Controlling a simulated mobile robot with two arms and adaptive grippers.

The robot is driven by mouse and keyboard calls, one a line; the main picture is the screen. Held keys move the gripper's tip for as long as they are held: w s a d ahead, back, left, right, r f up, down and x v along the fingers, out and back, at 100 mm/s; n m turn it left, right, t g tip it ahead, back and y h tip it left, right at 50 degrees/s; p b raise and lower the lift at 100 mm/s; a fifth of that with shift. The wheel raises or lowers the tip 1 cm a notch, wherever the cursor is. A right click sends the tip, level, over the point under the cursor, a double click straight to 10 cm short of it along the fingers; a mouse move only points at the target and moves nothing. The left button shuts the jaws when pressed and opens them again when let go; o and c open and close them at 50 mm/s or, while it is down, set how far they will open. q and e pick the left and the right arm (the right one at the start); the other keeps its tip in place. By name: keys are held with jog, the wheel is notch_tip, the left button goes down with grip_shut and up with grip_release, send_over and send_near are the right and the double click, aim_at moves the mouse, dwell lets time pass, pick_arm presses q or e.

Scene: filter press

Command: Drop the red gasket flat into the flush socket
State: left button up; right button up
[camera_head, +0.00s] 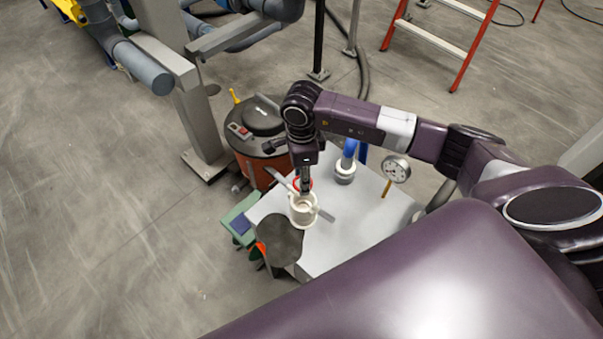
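The red gasket (297,185) shows as a small red ring at the tip of my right gripper (305,188), just behind the rim of a cream round fitting. The gripper points down and hides part of the ring. I cannot tell whether the fingers grip it or how flat it lies. The cream fitting (302,214), open at the top, stands on the white table (335,235). It may be the flush socket, but the view is too small to be sure. My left gripper is not in view.
A flat grey bar (326,215) sticks out beside the cream fitting. A blue pipe with a pale collar (345,172) and a dial gauge (397,169) stand at the table's back. A dark rounded plate (275,240) is at the left edge. An orange-and-black drum (253,140) stands behind.

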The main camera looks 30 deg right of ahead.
notch_tip(320, 180, down, 6)
jog(key=b, duration=0.3)
jog(key=shift+s+d+f+b, duration=0.1)
jog(key=shift+f+b, duration=0.1)
jog(key=shift+b, duration=0.2)
jog(key=shift+f, duration=0.5)
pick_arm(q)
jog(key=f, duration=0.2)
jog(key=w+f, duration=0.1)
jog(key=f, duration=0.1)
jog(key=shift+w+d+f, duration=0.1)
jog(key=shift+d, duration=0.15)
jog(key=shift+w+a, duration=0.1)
pick_arm(e)
jog(key=o, duration=0.8)
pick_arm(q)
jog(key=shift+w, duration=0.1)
